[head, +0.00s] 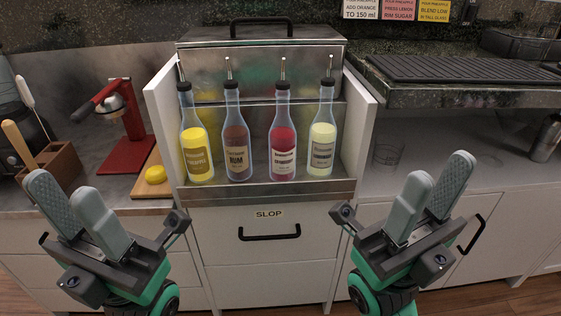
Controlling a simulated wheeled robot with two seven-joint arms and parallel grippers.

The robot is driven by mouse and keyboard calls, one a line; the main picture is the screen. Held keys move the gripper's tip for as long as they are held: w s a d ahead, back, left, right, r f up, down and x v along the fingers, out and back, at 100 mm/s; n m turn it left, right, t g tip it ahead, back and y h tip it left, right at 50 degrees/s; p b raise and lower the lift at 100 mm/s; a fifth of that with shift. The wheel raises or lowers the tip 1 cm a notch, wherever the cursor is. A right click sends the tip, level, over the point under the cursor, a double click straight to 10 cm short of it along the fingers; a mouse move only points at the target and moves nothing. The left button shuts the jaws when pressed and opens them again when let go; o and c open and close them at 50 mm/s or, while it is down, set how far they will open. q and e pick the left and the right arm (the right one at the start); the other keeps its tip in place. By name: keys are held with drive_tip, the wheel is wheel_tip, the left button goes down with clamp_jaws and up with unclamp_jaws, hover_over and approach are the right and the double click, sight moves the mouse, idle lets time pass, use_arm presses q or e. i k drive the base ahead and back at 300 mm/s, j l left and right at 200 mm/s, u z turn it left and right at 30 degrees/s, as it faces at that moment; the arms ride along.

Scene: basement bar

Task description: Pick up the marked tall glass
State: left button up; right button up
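My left gripper (62,186) is at the lower left, fingers apart and empty, in front of the left counter. My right gripper (436,168) is at the lower right, also open and empty.
A raised shelf with a black mat (460,69) overhangs the right counter. A red press (125,125) and a board with a lemon (155,174) are left.

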sight(543, 22)
drive_tip(key=z, duration=1.4)
